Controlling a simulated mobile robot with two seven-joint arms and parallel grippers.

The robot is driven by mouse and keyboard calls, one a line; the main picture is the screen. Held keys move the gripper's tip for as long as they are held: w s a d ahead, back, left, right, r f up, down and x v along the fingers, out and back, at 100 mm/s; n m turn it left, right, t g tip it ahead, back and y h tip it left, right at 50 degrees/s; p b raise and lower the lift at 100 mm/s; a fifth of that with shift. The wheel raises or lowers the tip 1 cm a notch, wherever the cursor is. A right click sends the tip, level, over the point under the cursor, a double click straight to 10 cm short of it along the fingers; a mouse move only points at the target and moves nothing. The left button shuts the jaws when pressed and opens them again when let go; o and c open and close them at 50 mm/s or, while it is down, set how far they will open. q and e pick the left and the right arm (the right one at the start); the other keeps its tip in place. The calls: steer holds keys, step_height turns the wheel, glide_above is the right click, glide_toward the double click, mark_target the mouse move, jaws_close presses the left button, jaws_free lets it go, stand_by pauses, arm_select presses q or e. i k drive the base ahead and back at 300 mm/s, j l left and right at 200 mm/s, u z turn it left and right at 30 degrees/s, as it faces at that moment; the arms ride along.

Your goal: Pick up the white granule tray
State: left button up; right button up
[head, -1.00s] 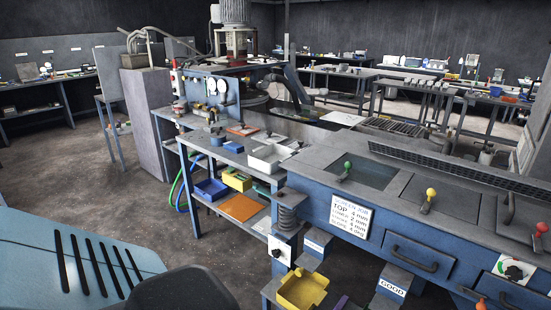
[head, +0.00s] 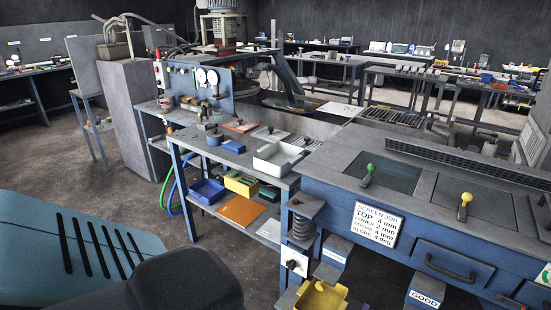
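A white rectangular tray (head: 279,160) stands on the top of a grey workbench (head: 240,163) near the middle of the head view. Its rim faces up, and the inside looks mostly pale and empty, though small detail is hard to tell. It sits close to the left end of the blue screen machine. Neither of my grippers is in view, and nothing is seen touching the tray.
A blue machine (head: 330,200) with green and yellow knobs fills the right. Blue bin (head: 207,191), yellow-green box (head: 241,183) and orange sheet (head: 241,210) lie on the bench's lower shelf. A yellow tray (head: 320,299) is below. Open floor (head: 110,190) lies left.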

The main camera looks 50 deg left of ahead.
mark_target(277, 160)
steer(key=j, duration=1.85)
